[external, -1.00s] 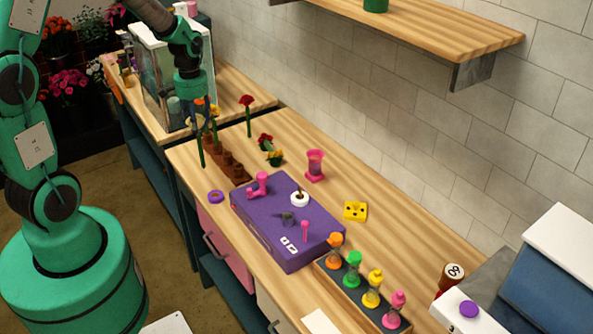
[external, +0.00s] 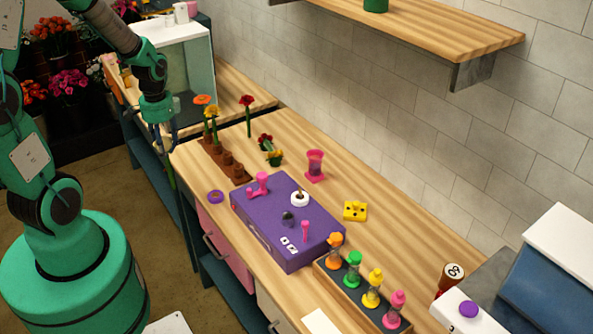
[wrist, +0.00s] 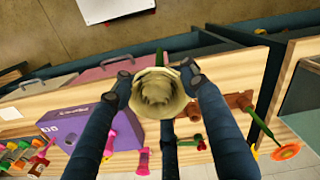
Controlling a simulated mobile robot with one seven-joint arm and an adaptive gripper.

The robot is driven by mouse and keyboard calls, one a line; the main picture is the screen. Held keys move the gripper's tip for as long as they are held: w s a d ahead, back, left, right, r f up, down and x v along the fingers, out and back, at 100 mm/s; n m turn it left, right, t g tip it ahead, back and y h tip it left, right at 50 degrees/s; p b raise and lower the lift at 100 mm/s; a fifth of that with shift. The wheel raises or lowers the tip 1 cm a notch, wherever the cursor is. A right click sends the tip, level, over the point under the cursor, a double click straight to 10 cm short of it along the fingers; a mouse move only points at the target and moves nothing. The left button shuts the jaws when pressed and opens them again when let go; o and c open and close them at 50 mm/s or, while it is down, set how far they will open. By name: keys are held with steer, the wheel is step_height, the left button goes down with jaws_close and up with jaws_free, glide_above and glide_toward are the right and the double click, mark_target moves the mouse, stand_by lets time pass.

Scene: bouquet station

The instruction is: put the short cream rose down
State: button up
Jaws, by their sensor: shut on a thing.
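The short cream rose (wrist: 158,97) shows in the wrist view as a pale bloom between my fingers, with a bit of green stem beyond it. My gripper (wrist: 157,76) is shut on it. In the external view my gripper (external: 166,140) hangs at the counter's left front edge, left of the brown flower rack (external: 223,160).
An orange flower (external: 202,100) and a yellow flower (external: 211,112) stand at the rack's far end. A red flower (external: 247,101) stands behind. A purple ring (external: 216,196) and a purple box (external: 286,227) lie nearer. A glass tank (external: 190,60) stands beyond on another counter.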

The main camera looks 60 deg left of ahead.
steer(key=shift+w, duration=0.1)
steer(key=w+a+f, duration=0.1)
steer(key=w+a, duration=0.7)
steer(key=w, duration=0.5)
steer(key=shift+w+a+f+p, duration=0.2)
steer(key=shift+a+p, duration=0.1)
steer(key=shift+f, duration=1.9)
steer(key=o, duration=1.3)
step_height(320, 180, up, 12)
steer(key=shift+w+r, duration=0.1)
steer(key=shift+r, duration=0.05)
